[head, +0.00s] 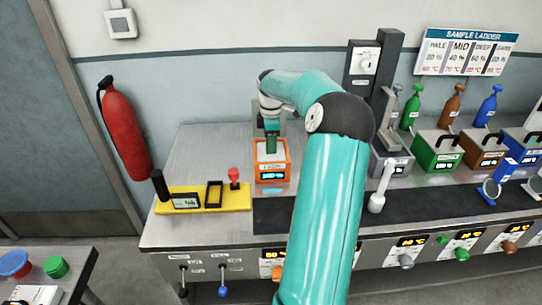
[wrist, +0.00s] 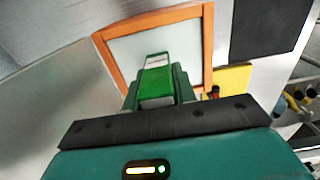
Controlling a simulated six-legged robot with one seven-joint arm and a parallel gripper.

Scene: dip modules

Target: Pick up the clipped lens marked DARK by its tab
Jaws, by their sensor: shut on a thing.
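My gripper (head: 271,150) is over the orange box (head: 287,160) on the left part of the bench. In the wrist view my gripper (wrist: 157,85) is shut on a green block (wrist: 157,82) with a pale label end. The block is over the pale inside of the orange-rimmed box (wrist: 207,40); I cannot tell whether it touches it. A round lens with a blue tab (head: 505,170) stands at the right, in front of the blue box. Another round lens (head: 535,187) is at the right edge. I cannot read DARK on either lens.
A yellow tray (head: 243,197) holds a small display and a red-topped piece left of the orange box. Green (head: 437,154), brown (head: 481,152) and blue (head: 522,150) boxes stand to the right. A white upright piece (head: 379,190) stands near the dark strip.

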